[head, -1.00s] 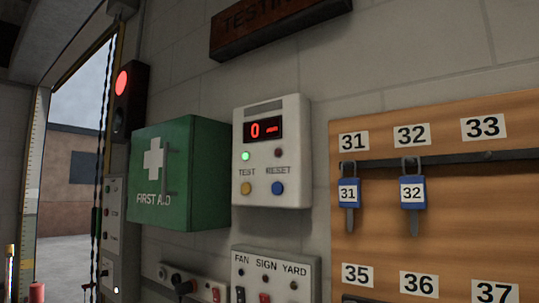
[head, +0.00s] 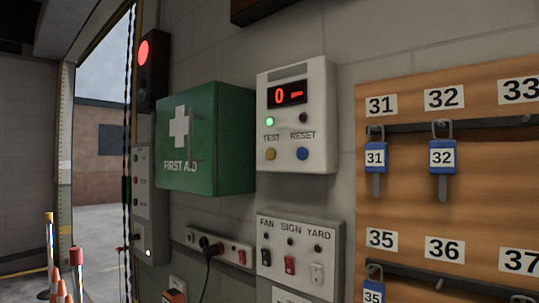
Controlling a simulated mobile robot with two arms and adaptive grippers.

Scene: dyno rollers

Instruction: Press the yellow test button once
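The yellow test button (head: 271,154) is on the lower left of a white wall box (head: 318,120), under the label TEST. A blue button (head: 302,154) sits beside it under RESET. The box's display (head: 288,94) shows a red 0 with small red text too small to read. A green light (head: 270,122) is lit above TEST, and a dark light (head: 303,118) is above RESET. Neither of my grippers is in view.
A green first aid box (head: 232,140) projects from the wall just left of the white box. Below are a FAN, SIGN, YARD switch panel (head: 297,272) and a socket strip (head: 225,249). A wooden key board (head: 430,210) is at right. A red signal light (head: 144,52) is lit by the doorway.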

